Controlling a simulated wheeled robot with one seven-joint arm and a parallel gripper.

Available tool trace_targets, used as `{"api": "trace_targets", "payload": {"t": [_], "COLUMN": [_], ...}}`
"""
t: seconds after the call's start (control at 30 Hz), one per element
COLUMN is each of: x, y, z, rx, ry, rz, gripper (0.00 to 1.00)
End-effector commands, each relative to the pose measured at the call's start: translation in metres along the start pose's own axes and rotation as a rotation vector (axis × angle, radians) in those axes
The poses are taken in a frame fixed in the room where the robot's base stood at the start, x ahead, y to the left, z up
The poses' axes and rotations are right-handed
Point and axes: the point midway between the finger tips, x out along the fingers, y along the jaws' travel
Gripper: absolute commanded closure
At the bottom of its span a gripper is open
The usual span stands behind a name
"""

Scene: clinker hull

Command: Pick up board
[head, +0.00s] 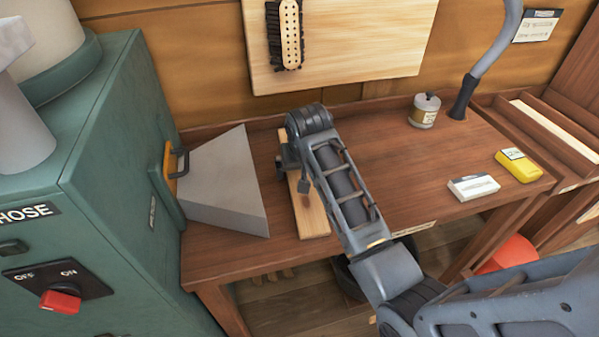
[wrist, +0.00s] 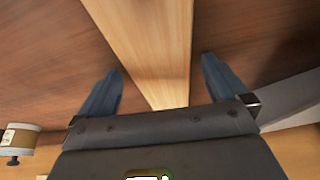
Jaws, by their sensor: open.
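The board (head: 311,215) is a narrow strip of pale wood lying on the brown workbench, beside a grey wedge-shaped block. My arm hides part of it in the head view. In the wrist view the board (wrist: 150,45) runs between the two fingers of my gripper (wrist: 163,90). The fingers are apart, one on each side of the board, with a gap on both sides. My gripper (head: 293,170) is over the far part of the board in the head view. I cannot tell how high the fingertips are above the bench.
The grey block (head: 225,185) stands close left of the board, by a green cabinet (head: 120,190). A jar (head: 425,110), a white box (head: 473,187) and a yellow box (head: 518,166) stand to the right. The workbench (head: 410,165) is clear between the board and the boxes.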

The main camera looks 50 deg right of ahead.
Motion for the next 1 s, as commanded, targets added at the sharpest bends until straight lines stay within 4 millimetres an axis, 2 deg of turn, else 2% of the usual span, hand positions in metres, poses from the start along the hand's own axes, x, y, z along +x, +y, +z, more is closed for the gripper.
{"api": "trace_targets", "payload": {"t": [0.07,0.73,1.0], "x": [-0.0001,-0.0004,-0.0025], "y": [0.0000,-0.0001,-0.0003], "z": [-0.0001,0.0000,-0.0014], "rx": [0.000,0.000,0.000], "ry": [0.000,0.000,0.002], "rz": [0.000,0.000,0.000], "gripper": [0.00,0.64,0.66]}}
